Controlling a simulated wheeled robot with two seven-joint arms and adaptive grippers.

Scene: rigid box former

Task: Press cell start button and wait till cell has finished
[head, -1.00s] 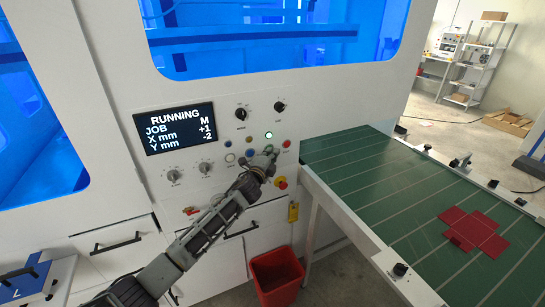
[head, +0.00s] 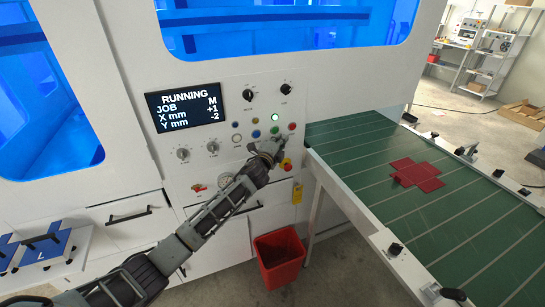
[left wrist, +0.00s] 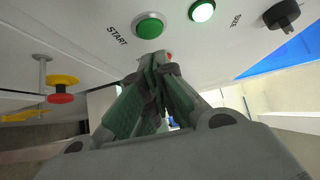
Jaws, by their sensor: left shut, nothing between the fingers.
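The green start button (left wrist: 149,27), labelled START, shows in the left wrist view just beyond my left gripper's fingertips (left wrist: 157,62). The left gripper is shut and empty; a small gap shows between the tips and the button in the picture. In the head view the gripper (head: 278,149) is at the lower right of the button panel and hides part of it. A green lamp (head: 275,117) is lit above; it also shows in the left wrist view (left wrist: 202,11). The cell display (head: 187,107) reads RUNNING. My right gripper is not in view.
A red-and-yellow stop knob (head: 286,165) is close below the gripper; the left wrist view shows it (left wrist: 61,92) too. A red flat cross-shaped blank (head: 417,174) lies on the green conveyor (head: 350,155). A red bin (head: 279,256) stands below.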

